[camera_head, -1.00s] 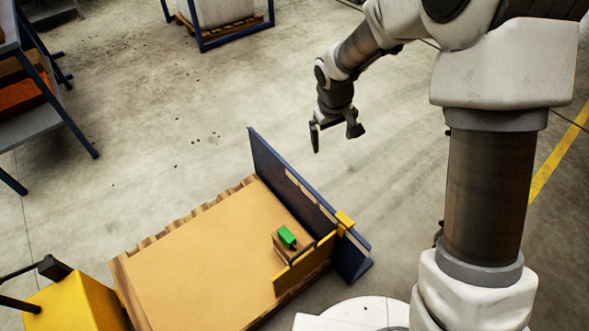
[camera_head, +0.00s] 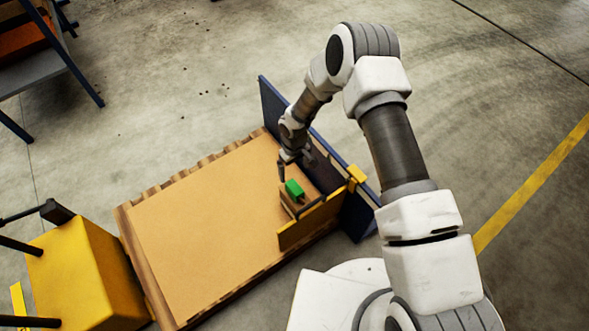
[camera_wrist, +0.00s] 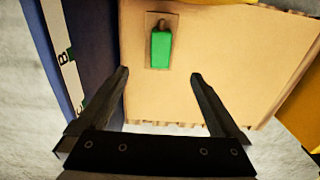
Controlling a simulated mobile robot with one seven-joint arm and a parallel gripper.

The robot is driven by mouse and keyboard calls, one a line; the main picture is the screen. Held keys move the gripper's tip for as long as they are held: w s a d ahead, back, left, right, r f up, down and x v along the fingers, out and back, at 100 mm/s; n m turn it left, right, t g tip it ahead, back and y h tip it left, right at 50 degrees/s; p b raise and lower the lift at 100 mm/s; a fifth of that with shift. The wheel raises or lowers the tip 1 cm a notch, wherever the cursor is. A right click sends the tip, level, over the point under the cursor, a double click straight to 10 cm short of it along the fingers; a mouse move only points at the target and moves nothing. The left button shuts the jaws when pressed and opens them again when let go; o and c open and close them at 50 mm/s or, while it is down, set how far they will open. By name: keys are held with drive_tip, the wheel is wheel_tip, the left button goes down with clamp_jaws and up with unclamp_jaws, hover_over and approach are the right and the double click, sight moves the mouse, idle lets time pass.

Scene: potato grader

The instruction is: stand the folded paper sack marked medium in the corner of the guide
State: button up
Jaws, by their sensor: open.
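A small brown folded piece (camera_head: 286,203) with a green block (camera_head: 293,189) on it, seemingly the sack, is on the tan sheet (camera_head: 200,230) of the pallet. It is near the corner of the guide, where the blue board (camera_head: 268,103) meets the yellow plate (camera_head: 300,226). I cannot read any size mark on it. The wrist view shows the green block (camera_wrist: 161,50) on the brown piece (camera_wrist: 150,25). My gripper (camera_head: 290,170) is open, above the pallet beside the blue board. In the wrist view, the green block is just beyond the open fingertips (camera_wrist: 160,75).
A white strip with dark characters (camera_wrist: 66,60) runs along the blue board. A yellow box (camera_head: 80,275) stands left of the pallet. A blue-legged table (camera_head: 65,55) is at the upper left. The sheet's left part is clear.

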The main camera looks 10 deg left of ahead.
drive_tip(key=b, duration=0.6)
approach(291, 208)
drive_tip(key=w+f, duration=0.1)
drive_tip(key=f, duration=0.1)
drive_tip(key=w+f, duration=0.3)
drive_tip(key=f, duration=0.1)
drive_tip(key=shift+w+d+f, duration=0.15)
drive_tip(key=shift+w+f, duration=0.05)
drive_tip(key=shift+f, duration=0.1)
drive_tip(key=shift+c, duration=0.2)
clamp_jaws()
